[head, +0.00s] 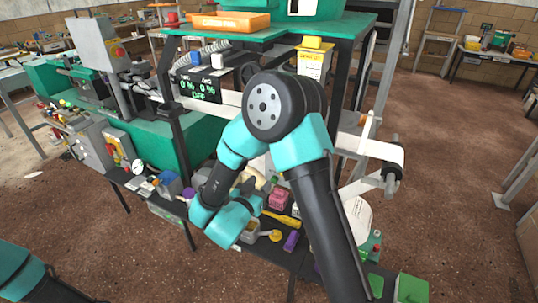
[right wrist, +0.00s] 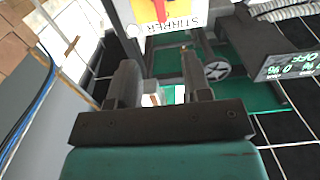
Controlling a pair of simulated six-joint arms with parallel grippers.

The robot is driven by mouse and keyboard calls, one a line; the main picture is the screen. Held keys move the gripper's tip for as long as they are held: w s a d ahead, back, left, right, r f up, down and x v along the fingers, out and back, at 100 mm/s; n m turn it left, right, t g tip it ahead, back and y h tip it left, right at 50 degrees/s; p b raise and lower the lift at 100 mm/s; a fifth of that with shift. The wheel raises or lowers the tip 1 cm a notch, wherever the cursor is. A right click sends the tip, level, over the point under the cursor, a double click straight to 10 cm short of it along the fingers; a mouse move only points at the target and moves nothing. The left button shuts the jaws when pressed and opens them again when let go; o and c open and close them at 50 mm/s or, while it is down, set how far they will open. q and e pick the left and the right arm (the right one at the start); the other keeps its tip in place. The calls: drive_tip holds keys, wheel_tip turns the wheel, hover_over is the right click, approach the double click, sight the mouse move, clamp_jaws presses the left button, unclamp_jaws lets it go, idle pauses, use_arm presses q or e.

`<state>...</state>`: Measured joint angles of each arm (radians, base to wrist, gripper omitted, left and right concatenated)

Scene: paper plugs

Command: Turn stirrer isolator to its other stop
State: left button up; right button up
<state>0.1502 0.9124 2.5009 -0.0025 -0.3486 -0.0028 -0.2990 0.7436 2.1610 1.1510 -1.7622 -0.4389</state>
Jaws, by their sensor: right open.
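The stirrer isolator (right wrist: 178,14) shows at the top edge of the right wrist view, with an upside-down STIRRER label. Its yellow plate and a bit of red are cut off by the frame, so I cannot tell how its handle is turned. In the head view I cannot pick it out with certainty. My right gripper (right wrist: 160,76) is open, with nothing seen held between its fingers, and the isolator lies beyond the fingertips. In the head view my right gripper (head: 250,186) is partly hidden by its own arm. Only a bit of my left arm shows; its gripper is out of view.
A green bench with an orange tray (head: 230,21) stands behind. Below my arm, a dark shelf holds several small items, including a pink box (head: 278,199).

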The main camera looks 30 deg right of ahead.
drive_tip(key=shift+d, duration=0.15)
drive_tip(key=x, duration=1.7)
drive_tip(key=shift+w+f, duration=0.1)
drive_tip(key=shift+w, duration=0.1)
drive_tip(key=c, duration=0.8)
